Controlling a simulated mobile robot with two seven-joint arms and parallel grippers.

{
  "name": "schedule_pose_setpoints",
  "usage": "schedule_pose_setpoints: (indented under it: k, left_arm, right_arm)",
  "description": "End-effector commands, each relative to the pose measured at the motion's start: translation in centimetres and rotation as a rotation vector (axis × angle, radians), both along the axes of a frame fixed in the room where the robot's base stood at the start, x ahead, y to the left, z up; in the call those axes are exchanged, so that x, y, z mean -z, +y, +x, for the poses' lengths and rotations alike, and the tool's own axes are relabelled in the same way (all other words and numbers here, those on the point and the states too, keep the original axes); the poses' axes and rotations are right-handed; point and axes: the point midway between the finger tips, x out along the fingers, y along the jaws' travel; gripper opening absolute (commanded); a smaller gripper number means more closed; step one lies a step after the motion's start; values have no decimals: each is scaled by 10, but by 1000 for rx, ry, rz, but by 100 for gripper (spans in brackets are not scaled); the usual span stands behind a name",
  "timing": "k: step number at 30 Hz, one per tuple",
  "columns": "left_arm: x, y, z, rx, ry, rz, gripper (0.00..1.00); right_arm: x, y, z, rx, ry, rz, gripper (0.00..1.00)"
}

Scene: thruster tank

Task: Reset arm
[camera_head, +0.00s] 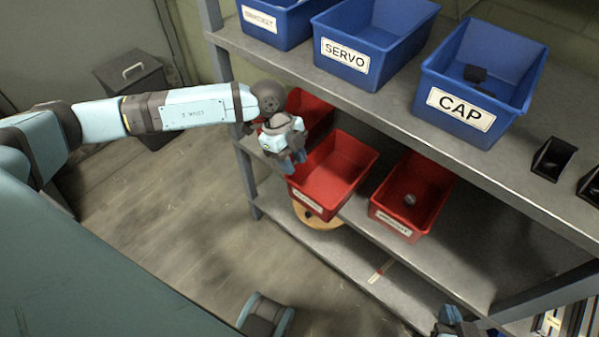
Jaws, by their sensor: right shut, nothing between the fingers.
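My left arm reaches in from the left, and my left gripper (291,164) points downward in front of the red bins on the middle shelf. It overlaps the near-left edge of one red bin in the picture, and I cannot tell whether it touches it. Its fingers are small and dark, and their opening is unclear. My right gripper (456,322) shows only partly at the bottom edge, right of centre, in front of the lower shelf. It is shut with nothing seen in it.
Blue bins labelled SERVO (345,54) and CAP (460,107) stand on the upper shelf (390,113). A red bin (335,178) and another red bin (412,193) with a small item stand below. A dark cabinet (133,82) stands back left. The floor left of the rack is clear.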

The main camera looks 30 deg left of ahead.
Motion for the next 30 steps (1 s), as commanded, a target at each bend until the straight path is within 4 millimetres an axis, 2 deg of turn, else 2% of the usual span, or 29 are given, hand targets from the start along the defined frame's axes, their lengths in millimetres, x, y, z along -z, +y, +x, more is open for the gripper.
schedule_pose_setpoints:
  k: [6, 23, 26, 29, 30]
  left_arm:
    - [-13, 6, 1, 0, 0, 1, 34]
    - [-12, 2, -1, 7, 1, -14, 34]
    - [-10, -19, -10, 44, 4, -99, 34]
    - [-12, -65, -31, 111, -6, -307, 34]
    - [-17, -89, -42, 136, -18, -433, 34]
  right_arm:
    - [0, 0, 0, 0, 3, -2, 0]
    - [-2, 1, 0, -3, -1, 2, 0]
    - [-2, 1, 0, -3, -1, 2, 0]
    - [-2, 1, 0, -3, -1, 1, 0]
    - [-2, 1, 0, -3, -1, 1, 0]
